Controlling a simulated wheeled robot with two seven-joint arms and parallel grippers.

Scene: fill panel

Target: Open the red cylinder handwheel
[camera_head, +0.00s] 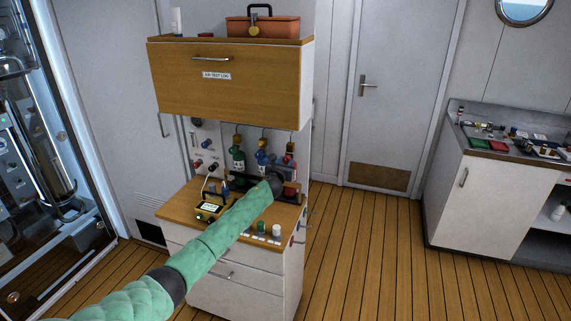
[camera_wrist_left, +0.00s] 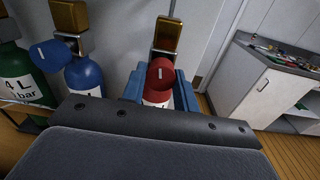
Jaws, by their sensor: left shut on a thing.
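The red cylinder (camera_wrist_left: 157,97) stands upright at the right end of a row of cylinders. Its round red handwheel (camera_wrist_left: 160,74) has a white mark on its face and sits below a brass-coloured fitting (camera_wrist_left: 167,36). My left gripper (camera_wrist_left: 159,84) has its blue fingers on both sides of the handwheel and is shut on it. In the head view the red cylinder (camera_head: 290,151) shows only in part, behind my left gripper and forearm, and the handwheel cannot be made out. My right gripper is not in view.
A blue cylinder (camera_head: 262,158) and a green cylinder (camera_head: 237,158) stand left of the red one. The blue handwheel (camera_wrist_left: 52,56) is close by. A yellow-framed meter (camera_head: 209,207) is on the wooden counter (camera_head: 176,208). A wooden cabinet (camera_head: 226,93) overhangs the panel.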

